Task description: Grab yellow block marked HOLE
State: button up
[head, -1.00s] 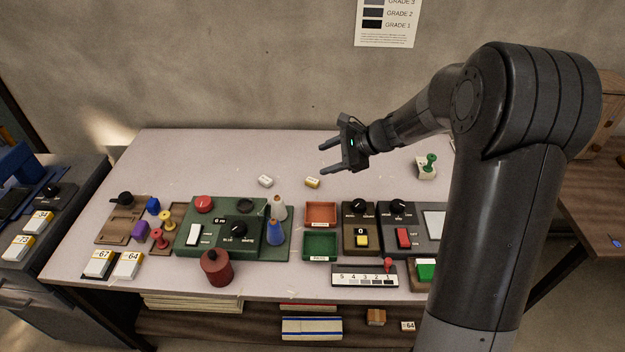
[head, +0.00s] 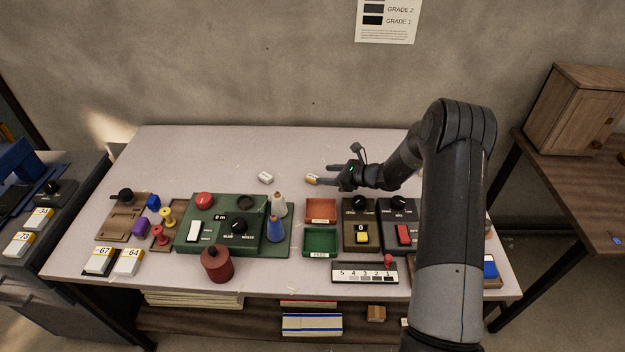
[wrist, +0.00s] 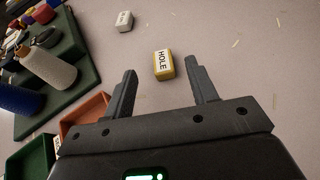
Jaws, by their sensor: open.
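The yellow block marked HOLE (wrist: 164,65) lies on the table in the wrist view, its white label with black letters facing up. In the head view the yellow block (head: 312,180) sits behind the orange tray, close to my fingertips. My gripper (wrist: 160,80) is open and empty. Its two fingers point toward the block, which lies just beyond and between the tips. In the head view my gripper (head: 324,174) is low over the table at the block's right. The head view does not show clearly whether a finger touches it.
A white block (head: 265,177) lies to the left of the yellow one. The orange tray (head: 320,224) and green tray (head: 304,250) stand in front. A green panel (head: 180,240) with cones is at the front left. The table's back strip is clear.

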aim_at(313, 179)
jog(key=shift+f, duration=0.85)
jog(key=x, duration=0.5)
jog(key=shift+f, duration=0.1)
jog(key=c, duration=1)
